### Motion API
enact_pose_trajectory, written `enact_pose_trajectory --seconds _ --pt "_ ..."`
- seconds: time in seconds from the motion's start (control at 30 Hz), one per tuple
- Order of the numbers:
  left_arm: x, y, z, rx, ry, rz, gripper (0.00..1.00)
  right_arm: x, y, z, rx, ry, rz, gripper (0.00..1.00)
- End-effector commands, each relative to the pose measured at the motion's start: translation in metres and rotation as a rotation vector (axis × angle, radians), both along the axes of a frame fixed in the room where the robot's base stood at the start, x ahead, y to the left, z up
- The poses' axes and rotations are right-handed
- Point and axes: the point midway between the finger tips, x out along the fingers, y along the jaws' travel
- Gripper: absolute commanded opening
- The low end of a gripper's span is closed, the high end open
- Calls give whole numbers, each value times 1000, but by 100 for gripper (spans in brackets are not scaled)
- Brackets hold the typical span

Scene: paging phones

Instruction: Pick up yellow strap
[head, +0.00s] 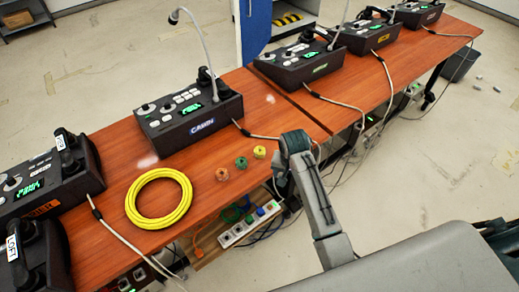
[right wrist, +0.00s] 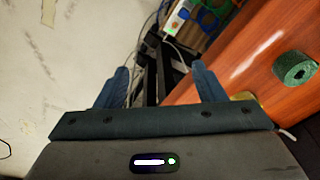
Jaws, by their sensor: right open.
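The yellow strap (head: 259,152) is a small roll near the table's front edge, at the right end of a short row with a green strap (head: 241,163) and an orange strap (head: 222,174). My right gripper (head: 293,143) is just right of the yellow strap, at the table edge. In the right wrist view my right gripper (right wrist: 160,84) has its fingers wide apart with nothing between them. There a sliver of yellow (right wrist: 246,96) shows beside the right finger, mostly hidden, and the green strap (right wrist: 295,68) lies farther right. My left gripper is not in view.
A yellow cable coil (head: 134,209) lies left of the straps. Paging phones, one with a gooseneck microphone (head: 188,118), stand behind and to the left. Cables cross the table (head: 200,219). A power strip (head: 250,225) hangs below the front edge.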

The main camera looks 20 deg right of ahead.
Motion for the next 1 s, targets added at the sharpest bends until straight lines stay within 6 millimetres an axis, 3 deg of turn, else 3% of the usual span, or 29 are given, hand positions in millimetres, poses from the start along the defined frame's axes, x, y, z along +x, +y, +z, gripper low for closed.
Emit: enact_pose_trajectory --seconds 0.37,0.6,0.77,0.87,1.0 --pt "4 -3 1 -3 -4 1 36 64 18 32 35 41 -143 63" --pt "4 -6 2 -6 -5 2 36 114 35 75 55 78 -267 63" --pt "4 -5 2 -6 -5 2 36 137 45 100 59 104 -334 63" --pt "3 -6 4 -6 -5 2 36 142 47 102 60 113 -352 63" --pt "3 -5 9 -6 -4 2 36 142 48 84 59 116 -356 63"
